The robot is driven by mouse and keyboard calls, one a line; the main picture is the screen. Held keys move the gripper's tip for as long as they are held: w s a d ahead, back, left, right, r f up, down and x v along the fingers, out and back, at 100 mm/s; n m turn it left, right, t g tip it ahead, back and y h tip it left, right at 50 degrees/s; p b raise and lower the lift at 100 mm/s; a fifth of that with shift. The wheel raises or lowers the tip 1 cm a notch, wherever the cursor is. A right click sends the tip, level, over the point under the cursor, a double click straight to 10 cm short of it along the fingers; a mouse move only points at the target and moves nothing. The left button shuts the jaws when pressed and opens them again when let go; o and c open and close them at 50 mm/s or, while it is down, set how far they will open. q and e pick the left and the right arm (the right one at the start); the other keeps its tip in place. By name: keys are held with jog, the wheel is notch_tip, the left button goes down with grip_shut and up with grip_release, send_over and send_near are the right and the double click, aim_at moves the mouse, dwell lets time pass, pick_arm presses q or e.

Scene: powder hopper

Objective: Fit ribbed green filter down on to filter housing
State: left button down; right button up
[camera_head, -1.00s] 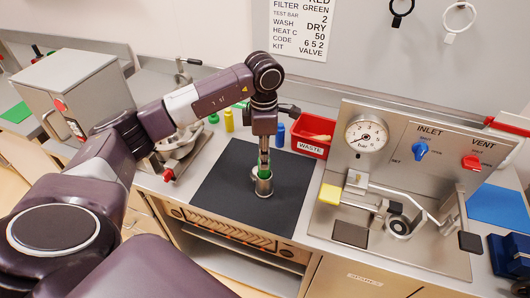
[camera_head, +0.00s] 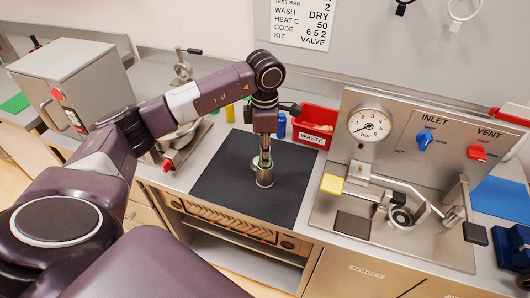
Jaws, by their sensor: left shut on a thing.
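The filter housing (camera_head: 264,180) is a small metal cup standing upright on the black mat (camera_head: 225,190). My left gripper (camera_head: 264,158) points straight down over it, shut on the ribbed green filter. Only a thin bit of green shows at the housing's mouth, between the fingers. The filter appears to be at or inside the top of the housing; its ribs and lower end are hidden, and I cannot tell how deep it sits. My right gripper is not in view.
A red WASTE bin (camera_head: 316,127) stands behind the mat, with a blue bottle (camera_head: 280,125) and a yellow bottle (camera_head: 230,114) nearby. A metal gauge panel (camera_head: 410,150) with valves and a clamp is on the right. The mat around the housing is clear.

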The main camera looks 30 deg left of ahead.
pick_arm(q)
jog(key=shift+f, duration=0.15)
jog(key=shift+f+b, duration=0.75)
jog(key=shift+b, duration=0.05)
jog(key=shift+f, duration=0.1)
jog(key=shift+f+b, duration=0.45)
jog(key=shift+b, duration=0.05)
jog(key=c, duration=1.5)
grip_release()
jog(key=shift+r, duration=0.1)
